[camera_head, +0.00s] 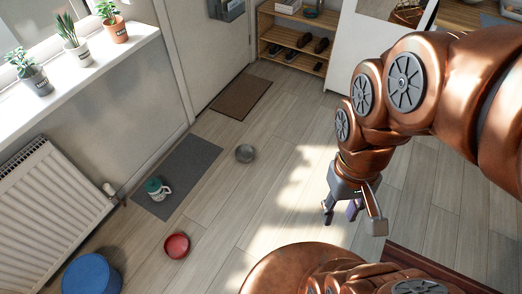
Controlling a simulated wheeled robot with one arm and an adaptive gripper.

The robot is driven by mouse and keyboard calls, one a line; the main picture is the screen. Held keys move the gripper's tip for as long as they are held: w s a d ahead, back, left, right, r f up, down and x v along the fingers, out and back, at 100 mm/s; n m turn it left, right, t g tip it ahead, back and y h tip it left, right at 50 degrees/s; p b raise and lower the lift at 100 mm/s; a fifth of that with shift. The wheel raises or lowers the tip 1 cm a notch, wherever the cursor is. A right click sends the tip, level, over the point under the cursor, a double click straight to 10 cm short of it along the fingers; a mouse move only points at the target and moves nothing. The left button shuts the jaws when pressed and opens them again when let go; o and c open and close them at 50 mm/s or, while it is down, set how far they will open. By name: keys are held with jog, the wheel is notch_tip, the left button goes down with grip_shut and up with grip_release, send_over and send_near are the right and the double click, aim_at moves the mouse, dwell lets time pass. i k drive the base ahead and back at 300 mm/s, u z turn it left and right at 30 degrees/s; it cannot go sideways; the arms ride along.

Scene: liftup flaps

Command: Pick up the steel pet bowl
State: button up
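The steel pet bowl (245,153) is a small round grey bowl on the wooden floor, near the middle of the head view. It stands just right of the grey mat and in front of the brown doormat. My gripper (350,221) hangs from my copper-coloured arm to the right of the bowl. Its fingers are spread apart, and it looks open and empty. It is well apart from the bowl. A dark purplish part shows between the fingers, and I cannot tell what it is.
A red bowl (177,246) and a blue round stool or pouf (91,275) are at lower left. A teal-and-white mug (157,189) stands on the grey mat (198,159). A radiator (50,205) lines the left wall. A shoe rack (296,40) is at the back. Floor around the bowl is clear.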

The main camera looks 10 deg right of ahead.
aim_at(245, 152)
jog(key=z, duration=0.95)
jog(key=i, duration=2.5)
jog(key=u, duration=3.5)
